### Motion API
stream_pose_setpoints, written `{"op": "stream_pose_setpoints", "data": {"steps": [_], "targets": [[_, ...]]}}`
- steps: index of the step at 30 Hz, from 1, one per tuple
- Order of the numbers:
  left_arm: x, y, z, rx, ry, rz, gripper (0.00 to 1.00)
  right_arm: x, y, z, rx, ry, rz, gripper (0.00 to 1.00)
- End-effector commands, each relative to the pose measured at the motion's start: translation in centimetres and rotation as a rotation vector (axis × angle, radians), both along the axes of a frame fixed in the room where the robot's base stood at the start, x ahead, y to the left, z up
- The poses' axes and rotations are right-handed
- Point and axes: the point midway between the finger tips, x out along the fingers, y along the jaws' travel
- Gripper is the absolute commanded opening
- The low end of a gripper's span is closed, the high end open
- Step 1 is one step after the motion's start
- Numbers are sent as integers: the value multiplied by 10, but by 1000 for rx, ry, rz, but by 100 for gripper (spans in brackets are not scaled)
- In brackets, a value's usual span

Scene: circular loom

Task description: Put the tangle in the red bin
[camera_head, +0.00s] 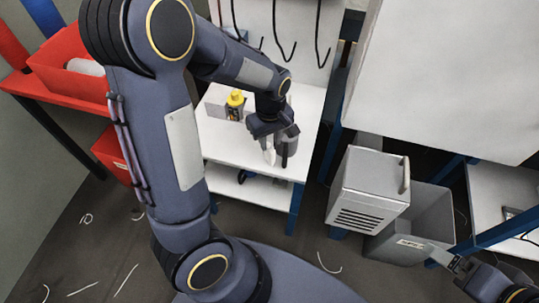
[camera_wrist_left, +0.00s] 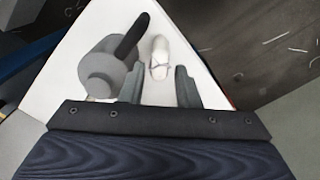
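My left gripper (camera_head: 276,140) is low over the white table (camera_head: 230,145).
A grey cylinder with a black handle (camera_wrist_left: 102,72) is close beside the left finger. A yellow-capped bottle (camera_head: 235,105) stands on the table. A grey box with a handle (camera_head: 368,190) and an open grey bin (camera_head: 425,215) are at the right. White thread scraps (camera_head: 125,280) litter the floor.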

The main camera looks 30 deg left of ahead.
Motion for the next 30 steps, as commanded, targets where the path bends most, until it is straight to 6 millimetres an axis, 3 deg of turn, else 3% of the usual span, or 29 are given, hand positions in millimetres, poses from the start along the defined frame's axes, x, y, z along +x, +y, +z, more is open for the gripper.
{"op": "stream_pose_setpoints", "data": {"steps": [11, 18, 28, 30], "targets": [[1, 2, -39, 5, 5, 6, 29, 0, 0, -10, 0, 0, 0, 93], [3, 4, -73, 5, 4, 5, 29, 0, 0, -18, 0, 0, 0, 93], [3, 4, -79, 4, 1, 4, 29, 0, 0, -18, 0, 0, 0, 93], [3, 4, -79, 4, 1, 4, 20, 0, 0, -18, 0, 0, 0, 93]]}}
